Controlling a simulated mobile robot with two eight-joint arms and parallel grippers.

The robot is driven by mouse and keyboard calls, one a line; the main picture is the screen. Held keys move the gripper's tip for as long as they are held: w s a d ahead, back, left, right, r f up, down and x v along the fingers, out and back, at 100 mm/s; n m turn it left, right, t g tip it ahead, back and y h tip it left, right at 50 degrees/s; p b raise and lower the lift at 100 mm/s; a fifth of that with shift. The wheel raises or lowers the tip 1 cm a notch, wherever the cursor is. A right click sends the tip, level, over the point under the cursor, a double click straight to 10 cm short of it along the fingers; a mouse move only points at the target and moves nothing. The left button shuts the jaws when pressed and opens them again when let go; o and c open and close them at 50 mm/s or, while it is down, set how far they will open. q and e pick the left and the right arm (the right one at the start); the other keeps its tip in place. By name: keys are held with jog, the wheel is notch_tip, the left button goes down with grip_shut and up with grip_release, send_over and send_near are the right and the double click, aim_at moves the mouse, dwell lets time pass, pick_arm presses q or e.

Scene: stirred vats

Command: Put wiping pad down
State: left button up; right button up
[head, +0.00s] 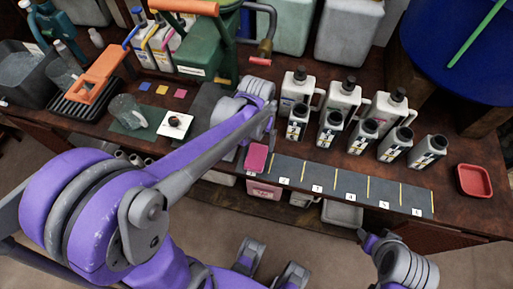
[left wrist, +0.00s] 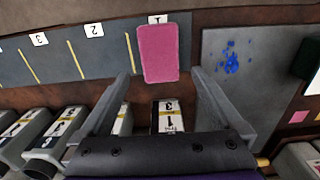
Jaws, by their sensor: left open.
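The wiping pad is a flat pink block (head: 256,157) at the left end of the numbered dark strip on the bench's front edge. It also shows in the left wrist view (left wrist: 158,53), lying over the strip beside the label 1. My left gripper (left wrist: 162,80) is open, with a grey finger to either side of the pad's near end and gaps between. Nothing is held in it. In the head view my left arm reaches over the bench and hides part of the gripper. My right gripper cannot be made out; only a part of my right arm shows at the lower right.
A red tray (head: 474,180) lies at the right. A glass mug (head: 126,112) and a white square (head: 174,126) are at the left. A blue-stained grey plate (left wrist: 228,85) lies beside the pad.

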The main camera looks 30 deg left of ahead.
pick_arm(q)
notch_tip(320, 180, up, 4)
jog(key=s+d+m+t, duration=0.2)
jog(key=s+t, duration=0.3)
jog(key=s, duration=0.6)
jog(key=shift+s+d+m+p, duration=0.3)
jog(key=shift+d, duration=0.4)
